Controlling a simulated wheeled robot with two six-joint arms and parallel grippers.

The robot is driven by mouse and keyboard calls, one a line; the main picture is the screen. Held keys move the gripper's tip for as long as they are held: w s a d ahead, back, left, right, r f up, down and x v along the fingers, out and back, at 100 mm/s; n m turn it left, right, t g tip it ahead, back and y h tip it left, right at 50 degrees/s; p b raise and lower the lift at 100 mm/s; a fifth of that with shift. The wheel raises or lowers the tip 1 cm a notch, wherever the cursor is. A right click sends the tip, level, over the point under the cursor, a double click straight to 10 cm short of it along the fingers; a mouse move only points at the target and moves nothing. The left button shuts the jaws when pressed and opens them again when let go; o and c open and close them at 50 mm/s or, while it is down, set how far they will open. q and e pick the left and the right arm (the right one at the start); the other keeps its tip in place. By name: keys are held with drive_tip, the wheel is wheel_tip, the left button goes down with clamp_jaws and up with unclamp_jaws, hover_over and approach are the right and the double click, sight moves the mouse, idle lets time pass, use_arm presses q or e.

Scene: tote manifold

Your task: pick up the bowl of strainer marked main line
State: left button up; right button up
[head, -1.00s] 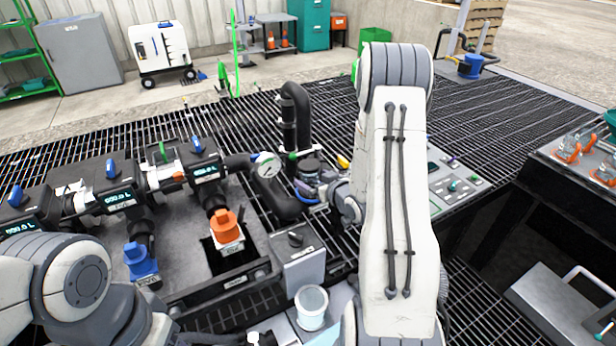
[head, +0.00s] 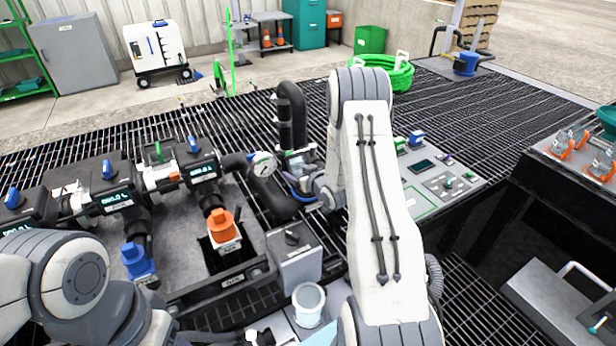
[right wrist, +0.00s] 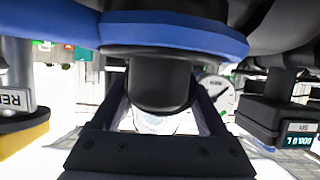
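A strainer with a blue ring (right wrist: 175,35) shows large at the top of the right wrist view. Its dark round bowl (right wrist: 160,85) hangs below the ring. My right gripper (right wrist: 160,105) is open, with one finger on each side of the bowl; I cannot tell whether they touch it. In the head view, my right arm reaches to dark piping right of the gauge and partly hides the strainer (head: 300,186). No marking for main line can be read. My left arm is at the lower left; its gripper is out of view.
A round gauge (head: 263,164) sits close left of the strainer. A yellow-bottomed part (right wrist: 22,135) with a partly cut label is left in the wrist view. A grey box (head: 297,262) and white cup (head: 308,298) stand in front. A control panel (head: 443,180) lies to the right.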

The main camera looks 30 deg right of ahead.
sight(302, 161)
drive_tip(key=shift+a+f+g, duration=0.25)
drive_tip(key=shift+f+g, duration=0.05)
drive_tip(key=shift+f, duration=0.4)
drive_tip(key=s+r, duration=0.2)
drive_tip(key=r, duration=0.1)
drive_tip(key=shift+s+d, duration=0.15)
drive_tip(key=shift+s, duration=0.1)
drive_tip(key=shift+s+d, duration=0.15)
drive_tip(key=shift+d, duration=0.1)
drive_tip(key=shift+d+f, duration=0.15)
drive_tip(key=shift+f, duration=0.1)
drive_tip(key=shift+r, duration=0.15)
drive_tip(key=shift+c, duration=0.9)
drive_tip(key=shift+a+r, duration=0.2)
drive_tip(key=shift+r, duration=0.35)
wheel_tip(302, 161, up, 3)
use_arm(q)
drive_tip(key=shift+w+a+r+p, duration=0.1)
drive_tip(key=shift+w+r+p, duration=0.05)
drive_tip(key=shift+r+p, duration=0.4)
use_arm(e)
drive_tip(key=s+d+r, duration=0.4)
drive_tip(key=s+d, duration=0.1)
drive_tip(key=s+d+r, duration=0.2)
drive_tip(key=s+r, duration=0.1)
drive_tip(key=shift+s+d, duration=0.2)
drive_tip(key=shift+d, duration=0.2)
